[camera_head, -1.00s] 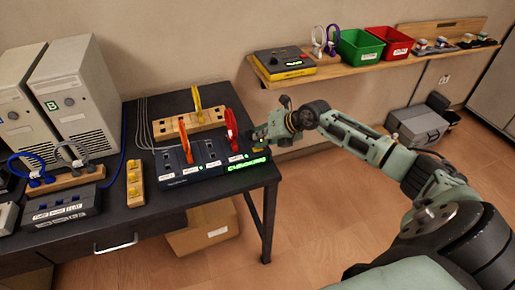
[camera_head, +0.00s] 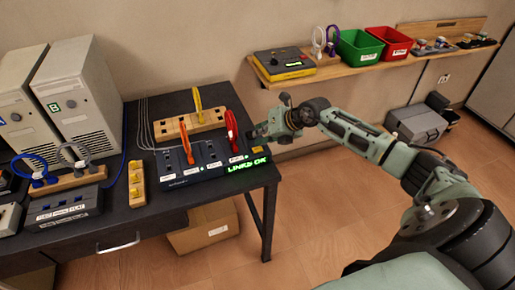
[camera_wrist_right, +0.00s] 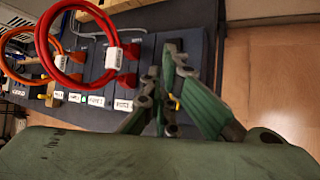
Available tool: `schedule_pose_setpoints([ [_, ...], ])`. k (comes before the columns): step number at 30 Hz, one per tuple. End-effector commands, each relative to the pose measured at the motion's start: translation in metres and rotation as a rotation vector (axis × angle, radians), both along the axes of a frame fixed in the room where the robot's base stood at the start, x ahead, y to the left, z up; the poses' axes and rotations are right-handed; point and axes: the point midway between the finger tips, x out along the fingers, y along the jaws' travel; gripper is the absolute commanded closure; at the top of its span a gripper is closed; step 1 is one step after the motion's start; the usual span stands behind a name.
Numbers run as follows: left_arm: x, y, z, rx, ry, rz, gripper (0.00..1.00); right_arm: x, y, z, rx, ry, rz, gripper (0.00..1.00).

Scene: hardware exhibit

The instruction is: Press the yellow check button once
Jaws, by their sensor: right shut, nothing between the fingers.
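The dark device (camera_head: 205,170) sits near the table's right end, with a lit green display (camera_head: 248,166) that seems to read "LINKS OK". The yellow check button (camera_head: 258,149) is at the device's right end, just below my right gripper (camera_head: 254,136), which is shut and empty. A small gap seems to separate them. In the right wrist view the gripper's fingers (camera_wrist_right: 168,68) hang over the device, and a bit of yellow (camera_wrist_right: 173,100) shows between them. My left gripper is not in view.
An orange cable loop (camera_head: 187,143) and a red one (camera_head: 232,130) are plugged into the device near my gripper. A wooden block (camera_head: 172,128) with a yellow loop stands behind. A shelf (camera_head: 350,66) with a yellow-black box and bins is at the back right.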

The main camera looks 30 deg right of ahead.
Motion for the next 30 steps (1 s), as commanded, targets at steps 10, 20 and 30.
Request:
schedule_pose_setpoints([
  [10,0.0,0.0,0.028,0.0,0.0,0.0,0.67,0.0,0.0,0.034,-0.001,-0.001,0.0,1.0],
  [20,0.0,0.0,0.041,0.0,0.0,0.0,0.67,0.0,0.0,0.05,0.0,0.0,0.0,1.0],
  [30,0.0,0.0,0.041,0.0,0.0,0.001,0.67,0.0,0.0,0.05,0.0,-0.001,-0.001,1.0],
])
